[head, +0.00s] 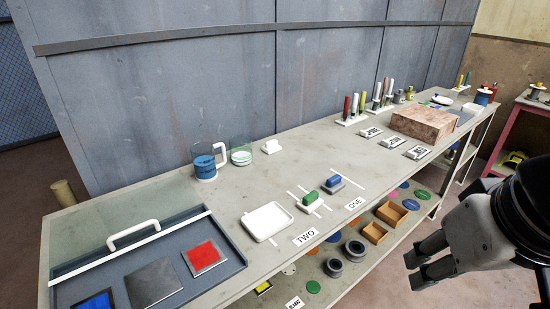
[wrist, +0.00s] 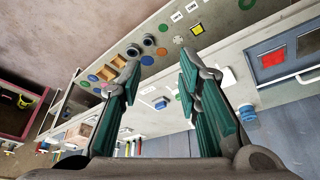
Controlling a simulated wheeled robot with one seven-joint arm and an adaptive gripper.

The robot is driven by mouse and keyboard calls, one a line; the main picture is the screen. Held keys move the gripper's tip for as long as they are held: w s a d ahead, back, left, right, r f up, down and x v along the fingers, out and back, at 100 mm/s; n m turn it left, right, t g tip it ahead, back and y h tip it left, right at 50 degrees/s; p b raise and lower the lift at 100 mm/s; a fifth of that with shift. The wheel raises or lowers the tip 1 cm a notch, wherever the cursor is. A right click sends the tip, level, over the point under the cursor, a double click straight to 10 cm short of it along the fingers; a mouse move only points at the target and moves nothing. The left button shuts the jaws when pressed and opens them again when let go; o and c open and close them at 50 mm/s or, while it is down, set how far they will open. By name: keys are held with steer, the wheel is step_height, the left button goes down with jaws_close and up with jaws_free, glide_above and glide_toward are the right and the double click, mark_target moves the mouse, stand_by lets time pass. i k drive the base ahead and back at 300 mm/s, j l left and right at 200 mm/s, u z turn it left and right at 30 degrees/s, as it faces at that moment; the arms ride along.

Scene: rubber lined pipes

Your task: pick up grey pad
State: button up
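The grey pad (head: 152,283) is a flat dark grey square lying in the blue-grey tray (head: 228,268) at the front left of the bench in the head view. A blue pad (head: 95,302) lies to its left, cut by the picture's lower edge, and a red pad (head: 204,256) to its right. In the wrist view the grey pad (wrist: 308,42) shows at the right edge, beside the red pad. My gripper (head: 410,270) is off the bench's front side at the right, far from the pads. Its fingers (wrist: 160,64) are apart with nothing between them.
A white dish (head: 266,222), a green block (head: 311,198) and a blue block (head: 333,183) stand mid-bench. A lower shelf holds dark rings (head: 334,267) and open boxes (head: 391,213).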

mark_target(335, 184)
steer(key=i+l+u, duration=0.35)
steer(key=l, duration=0.35)
steer(key=i+l+u, duration=0.15)
steer(key=i+l, duration=0.15)
steer(key=l, duration=0.15)
steer(key=i+l+u, duration=0.15)
steer(key=l, duration=0.25)
steer(key=i, duration=0.05)
